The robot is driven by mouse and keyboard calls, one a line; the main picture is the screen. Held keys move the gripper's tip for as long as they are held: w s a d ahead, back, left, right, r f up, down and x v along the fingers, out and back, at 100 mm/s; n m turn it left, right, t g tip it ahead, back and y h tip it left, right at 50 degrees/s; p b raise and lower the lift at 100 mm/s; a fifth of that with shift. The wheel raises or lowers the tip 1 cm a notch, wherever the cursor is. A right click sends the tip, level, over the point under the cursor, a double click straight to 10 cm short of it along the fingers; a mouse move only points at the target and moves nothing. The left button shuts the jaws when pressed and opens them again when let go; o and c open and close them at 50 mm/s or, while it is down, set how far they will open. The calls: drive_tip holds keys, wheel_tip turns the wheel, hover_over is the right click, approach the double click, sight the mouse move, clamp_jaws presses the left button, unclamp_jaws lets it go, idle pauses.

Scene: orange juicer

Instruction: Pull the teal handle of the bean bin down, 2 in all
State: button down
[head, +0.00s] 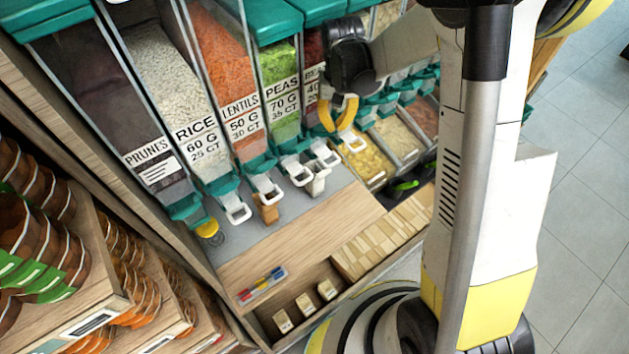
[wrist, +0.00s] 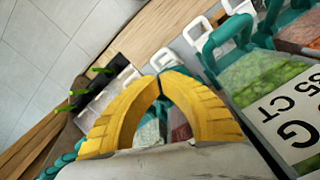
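The bean bin (head: 312,82) holds dark red beans, and its label is partly hidden behind my arm. Its teal dispenser with a pale loop at the front (head: 326,155) sits below, right of the peas bin's. My gripper (head: 337,128) is above and slightly right of that loop, with its yellow fingertips together and nothing seen between them. In the wrist view the yellow fingers (wrist: 160,78) form an arch with tips meeting. The peas bin (wrist: 262,85) is at right.
The peas (head: 282,85), lentils (head: 225,65) and rice (head: 168,75) bins stand to the left. A small pale container (head: 316,184) is below the dispensers. The wooden counter (head: 300,235) in front is largely clear. More bins with teal levers are right of my gripper.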

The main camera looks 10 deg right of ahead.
drive_tip(key=shift+s+d+f+b, duration=0.1)
drive_tip(key=shift+s+f+b, duration=0.15)
drive_tip(key=shift+f+b, duration=0.8)
drive_tip(key=shift+s+d+f+b, duration=0.1)
drive_tip(key=shift+s+f+b, duration=0.1)
drive_tip(key=shift+f+b, duration=0.85)
drive_tip(key=shift+f+p, duration=0.15)
drive_tip(key=shift+p, duration=0.15)
drive_tip(key=shift+w+a+r+p, duration=0.1)
drive_tip(key=shift+w+r+p, duration=0.1)
drive_tip(key=shift+r+p, duration=0.9)
drive_tip(key=shift+w+a+r+p, duration=0.15)
drive_tip(key=shift+r+p, duration=0.35)
drive_tip(key=shift+r, duration=1.15)
drive_tip(key=shift+w+r+p, duration=0.25)
drive_tip(key=shift+r+p, duration=0.55)
drive_tip(key=shift+r, duration=0.55)
drive_tip(key=shift+f, duration=0.2)
drive_tip(key=shift+f+b, duration=1.2)
